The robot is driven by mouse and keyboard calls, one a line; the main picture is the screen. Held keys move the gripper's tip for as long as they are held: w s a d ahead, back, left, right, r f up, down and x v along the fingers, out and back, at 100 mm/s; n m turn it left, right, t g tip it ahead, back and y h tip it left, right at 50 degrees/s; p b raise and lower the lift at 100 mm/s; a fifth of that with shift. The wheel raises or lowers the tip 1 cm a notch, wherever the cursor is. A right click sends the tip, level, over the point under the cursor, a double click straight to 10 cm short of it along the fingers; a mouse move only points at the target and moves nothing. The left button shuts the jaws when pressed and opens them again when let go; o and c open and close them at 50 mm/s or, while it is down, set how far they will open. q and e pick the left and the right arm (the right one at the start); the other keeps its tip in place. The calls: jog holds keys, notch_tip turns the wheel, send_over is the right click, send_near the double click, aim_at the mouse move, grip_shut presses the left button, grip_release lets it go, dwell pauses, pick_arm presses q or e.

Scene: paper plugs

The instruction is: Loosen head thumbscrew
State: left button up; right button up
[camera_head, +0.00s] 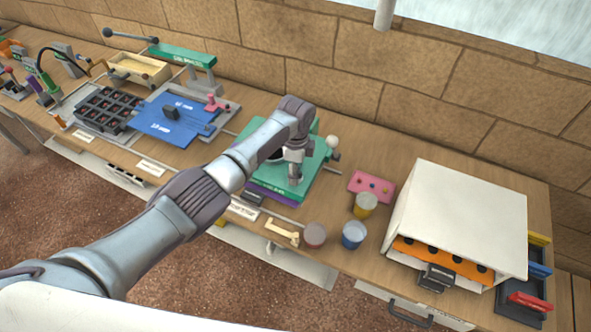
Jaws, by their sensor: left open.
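My left arm reaches from the lower left over a green device (262,182) on the bench. My left gripper (295,179) points down over the device's plate; its fingertips are small here, and I cannot tell whether they touch anything. It is open, with nothing visibly held. A pale round knob (332,141) sits at the device's right side, just right of the gripper, with a dark part below it. I cannot tell for sure which part is the head thumbscrew; my wrist hides part of the device. My right gripper is not in view.
A pink panel (371,186), a yellow cup (366,204), a blue cup (353,235) and a reddish cup (315,235) stand right of the device. A white box (465,215) stands further right. Left are a blue board (165,128) and a black compartment tray (84,119). A brick wall backs the bench.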

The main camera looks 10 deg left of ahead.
pick_arm(q)
jog(key=shift+r+p, duration=1.65)
jog(key=shift+r, duration=0.3)
jog(key=shift+r, duration=2)
